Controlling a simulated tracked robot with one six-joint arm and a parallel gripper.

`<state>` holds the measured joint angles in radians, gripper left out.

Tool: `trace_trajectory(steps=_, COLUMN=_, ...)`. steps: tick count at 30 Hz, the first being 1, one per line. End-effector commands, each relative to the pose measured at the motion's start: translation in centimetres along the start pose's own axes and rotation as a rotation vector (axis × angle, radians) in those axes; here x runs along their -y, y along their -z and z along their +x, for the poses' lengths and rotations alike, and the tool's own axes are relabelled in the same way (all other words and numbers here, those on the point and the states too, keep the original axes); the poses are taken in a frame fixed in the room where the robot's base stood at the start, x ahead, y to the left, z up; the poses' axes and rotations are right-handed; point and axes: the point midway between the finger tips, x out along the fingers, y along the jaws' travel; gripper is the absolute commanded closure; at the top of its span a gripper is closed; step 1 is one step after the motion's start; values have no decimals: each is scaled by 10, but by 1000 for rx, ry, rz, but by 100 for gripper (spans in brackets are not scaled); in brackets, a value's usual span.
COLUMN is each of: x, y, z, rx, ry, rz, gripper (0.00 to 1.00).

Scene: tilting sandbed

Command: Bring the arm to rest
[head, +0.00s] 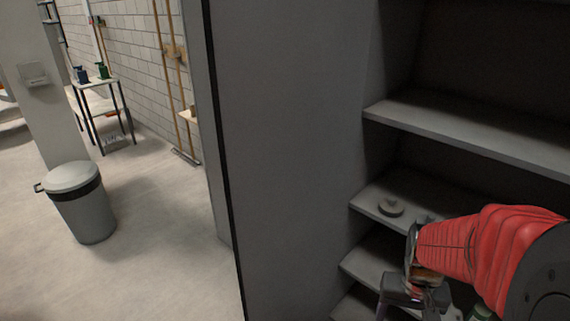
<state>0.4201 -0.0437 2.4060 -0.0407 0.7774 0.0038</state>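My arm reaches in from the lower right of the head view, in a red ribbed sleeve. My gripper (405,300) is at its end, low in the picture, in front of the lower shelves of a dark grey shelf unit (290,130). The gripper points downward and is partly cut off by the bottom edge. I cannot tell whether its fingers are open or shut, or whether anything is between them.
An upper shelf (470,135) looks bare. A grey lidded bin (85,208) stands on open floor at left. A small table (95,84) with bottles stands behind it.

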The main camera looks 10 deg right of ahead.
Motion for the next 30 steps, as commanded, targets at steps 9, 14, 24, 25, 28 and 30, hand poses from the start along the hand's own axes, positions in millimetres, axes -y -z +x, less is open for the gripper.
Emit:
trace_trajectory(steps=9, x=36, y=-27, z=-54, rx=-78, ry=18, rz=-85, gripper=35)
trace_trajectory(steps=14, x=52, y=-38, z=-78, rx=-136, ry=30, rz=-132, gripper=35)
trace_trajectory(steps=24, x=85, y=-56, z=-129, rx=-318, ry=68, rz=-243, gripper=35)
trace_trajectory(steps=25, x=87, y=-58, z=-134, rx=-335, ry=72, rz=-253, gripper=35)
trace_trajectory(steps=28, x=96, y=-64, z=-150, rx=-393, ry=87, rz=-289, gripper=35)
trace_trajectory(steps=30, x=103, y=-67, z=-161, rx=-432, ry=99, rz=-313, gripper=35)
